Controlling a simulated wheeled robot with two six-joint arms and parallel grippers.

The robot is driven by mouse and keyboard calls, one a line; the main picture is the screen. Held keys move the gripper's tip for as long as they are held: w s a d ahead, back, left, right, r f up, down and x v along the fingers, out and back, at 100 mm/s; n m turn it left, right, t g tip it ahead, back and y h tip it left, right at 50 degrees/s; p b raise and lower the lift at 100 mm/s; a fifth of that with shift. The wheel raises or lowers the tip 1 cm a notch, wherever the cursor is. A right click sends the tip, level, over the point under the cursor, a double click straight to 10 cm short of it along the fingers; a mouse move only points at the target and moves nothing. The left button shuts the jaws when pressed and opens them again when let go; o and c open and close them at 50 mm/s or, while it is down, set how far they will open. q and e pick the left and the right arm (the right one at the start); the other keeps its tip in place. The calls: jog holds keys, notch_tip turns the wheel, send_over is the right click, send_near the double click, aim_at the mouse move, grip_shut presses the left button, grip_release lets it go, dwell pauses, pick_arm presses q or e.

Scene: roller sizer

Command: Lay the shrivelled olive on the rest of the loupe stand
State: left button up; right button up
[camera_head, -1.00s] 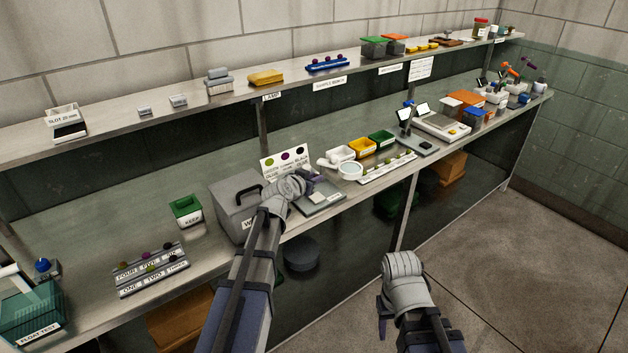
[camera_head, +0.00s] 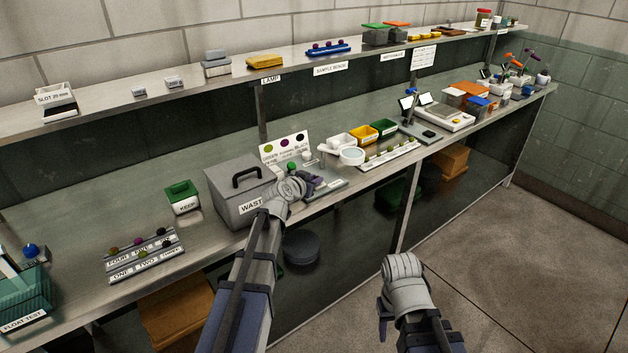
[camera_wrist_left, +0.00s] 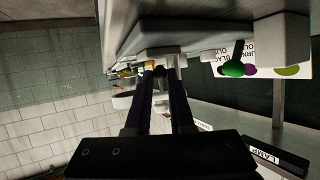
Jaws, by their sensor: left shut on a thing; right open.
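My left gripper (camera_head: 317,182) is over the front of the bench, just right of the waste box. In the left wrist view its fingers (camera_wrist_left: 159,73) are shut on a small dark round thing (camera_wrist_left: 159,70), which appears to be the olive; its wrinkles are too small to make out. A round lens with a white rim (camera_head: 351,157), apparently the loupe, is on the bench right of this gripper. Its rest cannot be clearly made out. A grey base (camera_head: 332,187) lies partly hidden behind the gripper. My right gripper (camera_head: 383,308) is open and empty, low in front of the bench.
The grey waste box (camera_head: 228,193) and a green keep bin (camera_head: 183,197) stand left of the gripper. A numbered rack (camera_head: 146,262) holds several olives. A colour card (camera_head: 283,148) and green knob (camera_head: 291,166) are behind the gripper. White, yellow and green bins (camera_head: 384,127) stand behind the lens.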

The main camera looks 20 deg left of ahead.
pick_arm(q)
jog(key=shift+f+b, duration=0.35)
jog(key=shift+f, duration=0.1)
dwell(0.8)
jog(key=o, duration=0.9)
jog(key=shift+c, duration=0.2)
jog(key=p+v, duration=0.3)
jog(key=v, duration=0.5)
jog(key=s+d+f+m+g+h+p, duration=0.1)
jog(key=s+d+f+g+p, duration=0.2)
jog(key=s+d, duration=0.45)
jog(key=s+d+f+m+g+h+p, duration=0.1)
jog(key=s+d+f+g, duration=0.3)
jog(key=d, duration=0.6)
jog(key=s+n+g+y+p, duration=0.1)
jog(key=s+g+y, duration=0.4)
jog(key=s, duration=1.1)
jog(key=shift+d+g+y+p, duration=0.4)
jog(key=shift+g+p, duration=0.2)
jog(key=shift+g, duration=0.3)
